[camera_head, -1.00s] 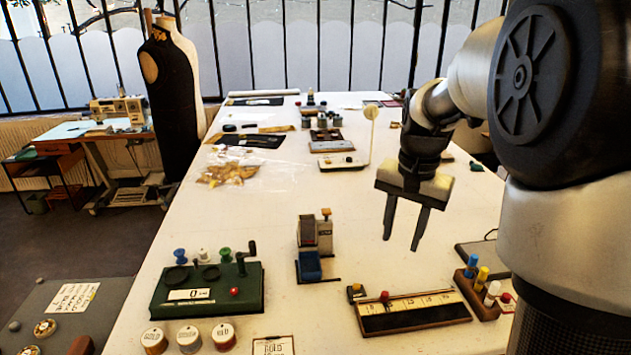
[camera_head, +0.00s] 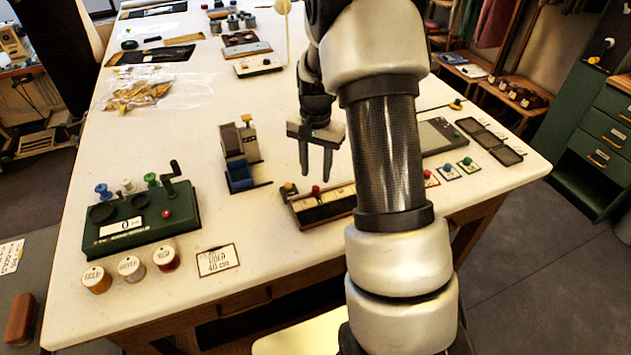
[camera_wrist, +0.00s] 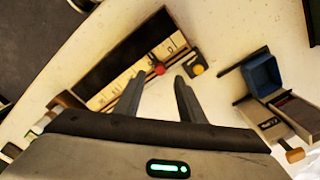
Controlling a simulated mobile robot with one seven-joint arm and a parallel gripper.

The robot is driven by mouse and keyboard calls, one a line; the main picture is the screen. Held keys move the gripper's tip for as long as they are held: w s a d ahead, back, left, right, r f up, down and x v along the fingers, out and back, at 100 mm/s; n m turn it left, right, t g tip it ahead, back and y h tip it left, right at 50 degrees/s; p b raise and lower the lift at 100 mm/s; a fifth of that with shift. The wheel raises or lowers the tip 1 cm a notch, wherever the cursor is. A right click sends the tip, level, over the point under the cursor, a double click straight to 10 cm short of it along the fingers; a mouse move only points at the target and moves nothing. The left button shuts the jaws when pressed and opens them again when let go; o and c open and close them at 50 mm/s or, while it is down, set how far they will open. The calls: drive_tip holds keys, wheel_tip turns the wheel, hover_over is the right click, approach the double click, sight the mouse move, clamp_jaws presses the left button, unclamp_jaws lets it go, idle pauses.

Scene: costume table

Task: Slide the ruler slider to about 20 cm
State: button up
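The ruler (camera_head: 330,211) is a dark-edged bar with a pale marked strip, lying on the white table; my arm hides its right part in the head view. The slider's red knob (camera_head: 315,190) sits near the ruler's left end. In the wrist view the ruler (camera_wrist: 128,62) runs diagonally and the red knob (camera_wrist: 158,69) shows just beyond the fingertips. A small dark block with a yellow knob (camera_head: 289,187) stands at the ruler's left end. My gripper (camera_head: 316,172) is open and empty, fingers pointing down, above and apart from the red knob.
A blue-and-grey device (camera_head: 240,160) stands left of the gripper. A green winder box (camera_head: 140,219) with spools is further left, and a card reading 40 cm (camera_head: 218,262) lies at the front. The table between the card and ruler is clear.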

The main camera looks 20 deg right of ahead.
sight(316, 187)
wheel_tip(316, 187, down, 5)
drive_tip(key=shift+f, duration=0.1)
idle(0.3)
clamp_jaws()
